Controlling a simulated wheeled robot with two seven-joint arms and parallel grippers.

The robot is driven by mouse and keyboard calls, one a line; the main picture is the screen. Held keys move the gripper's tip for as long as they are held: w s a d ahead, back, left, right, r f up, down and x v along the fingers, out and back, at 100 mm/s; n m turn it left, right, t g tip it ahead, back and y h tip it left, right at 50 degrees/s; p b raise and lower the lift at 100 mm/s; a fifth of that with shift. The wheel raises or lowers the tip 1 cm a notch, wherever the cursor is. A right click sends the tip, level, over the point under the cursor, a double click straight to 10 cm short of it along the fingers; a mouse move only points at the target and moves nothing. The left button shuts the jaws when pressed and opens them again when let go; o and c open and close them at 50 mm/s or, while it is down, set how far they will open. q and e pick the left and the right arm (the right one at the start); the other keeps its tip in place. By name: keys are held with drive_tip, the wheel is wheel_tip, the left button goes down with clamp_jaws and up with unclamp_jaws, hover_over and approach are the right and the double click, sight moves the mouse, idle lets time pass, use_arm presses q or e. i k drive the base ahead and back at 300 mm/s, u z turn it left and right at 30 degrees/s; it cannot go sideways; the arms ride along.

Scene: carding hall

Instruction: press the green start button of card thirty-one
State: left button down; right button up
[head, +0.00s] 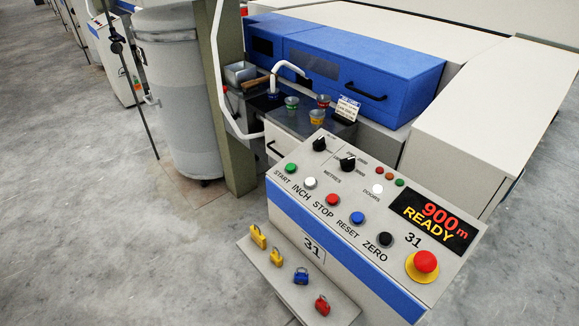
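The control panel of card thirty-one (330,213) stands at the lower right, its sloped face turned up. The green start button (291,168) is at the panel's upper left corner, above the label START. In the same row come a white INCH button (310,183), a red STOP button (332,199), a blue RESET button (357,217) and a black ZERO button (385,239). The display (435,221) reads 900m READY, and the number 31 is on the panel. Neither of my grippers is in view.
A red emergency knob (425,261) sits at the panel's lower right. A ledge (262,262) in front holds yellow, blue and red padlocks. Behind stand a blue-covered machine (360,62), small coloured cups, an olive post (231,120) and a grey can (180,95). The floor at left is clear.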

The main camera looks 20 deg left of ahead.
sight(291, 168)
drive_tip(key=u, duration=0.5)
drive_tip(key=k, duration=0.6)
drive_tip(key=u, duration=0.4)
drive_tip(key=i, duration=1.1)
drive_tip(key=z, duration=1)
drive_tip(key=i, duration=0.15)
drive_tip(key=z, duration=0.25)
